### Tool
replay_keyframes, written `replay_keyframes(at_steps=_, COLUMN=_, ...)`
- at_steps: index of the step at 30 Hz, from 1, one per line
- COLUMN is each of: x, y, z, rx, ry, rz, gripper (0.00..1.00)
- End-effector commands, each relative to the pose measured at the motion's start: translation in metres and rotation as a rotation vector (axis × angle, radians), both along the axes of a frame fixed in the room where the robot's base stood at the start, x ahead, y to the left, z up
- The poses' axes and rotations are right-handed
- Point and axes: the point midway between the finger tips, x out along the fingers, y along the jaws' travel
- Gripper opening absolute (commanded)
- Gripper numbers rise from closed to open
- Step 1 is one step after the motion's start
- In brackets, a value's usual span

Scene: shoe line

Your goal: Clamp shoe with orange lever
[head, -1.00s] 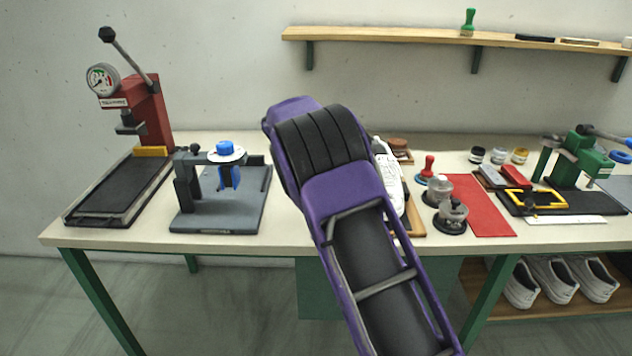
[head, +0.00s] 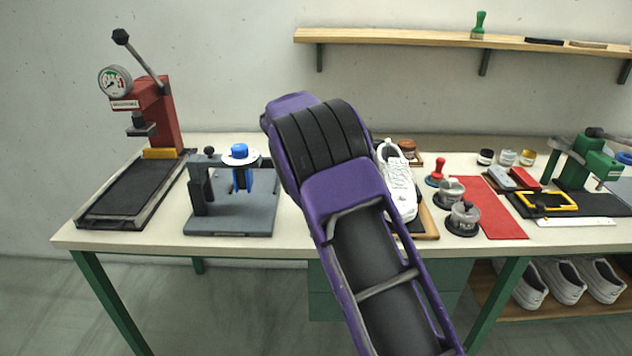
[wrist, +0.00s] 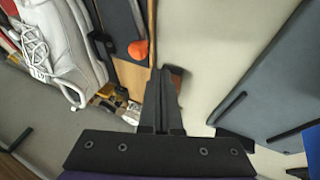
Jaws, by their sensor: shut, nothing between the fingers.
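The white laced shoe (head: 398,185) rests on a wooden board (head: 428,222) on the bench, partly behind my arm in the head view. It also shows at the upper left of the wrist view (wrist: 62,45). The orange lever end (wrist: 138,49) sits on a dark part beside the shoe in the wrist view; my arm hides it in the head view. My gripper (wrist: 163,75) is shut and empty, its fingertips to the lower right of the orange end. Contact between them cannot be made out.
A grey fixture with a blue-topped part (head: 232,222) stands left of my arm, and a red press (head: 158,115) farther left. Small jars (head: 463,218) and a red mat (head: 500,212) lie right of the shoe. A wall shelf (head: 400,38) runs above.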

Motion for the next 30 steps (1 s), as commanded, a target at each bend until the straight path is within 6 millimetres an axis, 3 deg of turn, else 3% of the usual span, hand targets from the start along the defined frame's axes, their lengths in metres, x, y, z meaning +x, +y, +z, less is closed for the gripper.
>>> replay_keyframes(at_steps=1, x=-0.004, y=0.007, z=0.016, rx=0.003, ry=-0.006, rz=0.002, gripper=0.00)
replay_keyframes(at_steps=6, x=-0.019, y=0.020, z=0.050, rx=0.001, ry=-0.005, rz=0.002, gripper=0.00)
replay_keyframes(at_steps=12, x=-0.030, y=0.032, z=0.077, rx=0.000, ry=-0.002, rz=0.002, gripper=0.00)
replay_keyframes(at_steps=27, x=-0.034, y=0.036, z=0.087, rx=0.001, ry=-0.003, rz=0.001, gripper=0.00)
replay_keyframes(at_steps=30, x=-0.031, y=0.034, z=0.099, rx=0.010, ry=-0.032, rz=-0.001, gripper=0.00)
